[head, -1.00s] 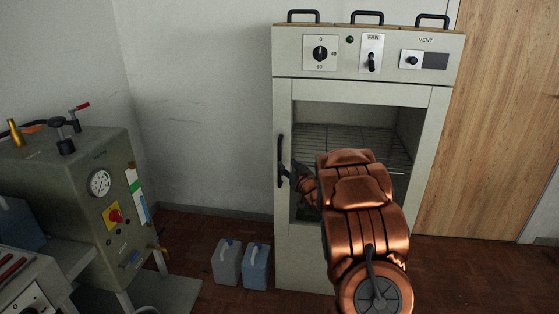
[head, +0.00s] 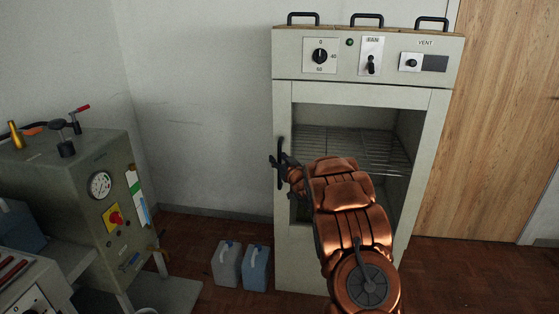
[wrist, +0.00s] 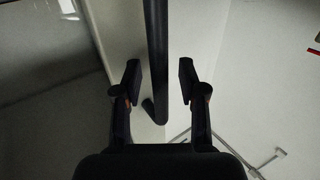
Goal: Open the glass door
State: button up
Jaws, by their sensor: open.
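The glass door (head: 283,240) is the framed front of the grey cabinet, and it looks shut. Wire shelves show through its pane. Its black vertical bar handle (head: 281,150) is on the door's left edge. My gripper (head: 277,162) is at the handle and partly covers it in the head view. In the wrist view, the handle (wrist: 156,60) runs down between the two fingers of my gripper (wrist: 160,82). The fingers are open, with a gap on each side of the bar.
A control panel (head: 385,53) with dial and switches tops the cabinet. Two canisters (head: 241,266) stand on the floor left of it. A grey machine (head: 85,190) stands further left. A wooden door (head: 500,130) is at the right.

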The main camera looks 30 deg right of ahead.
grip_shut()
dwell(0.6)
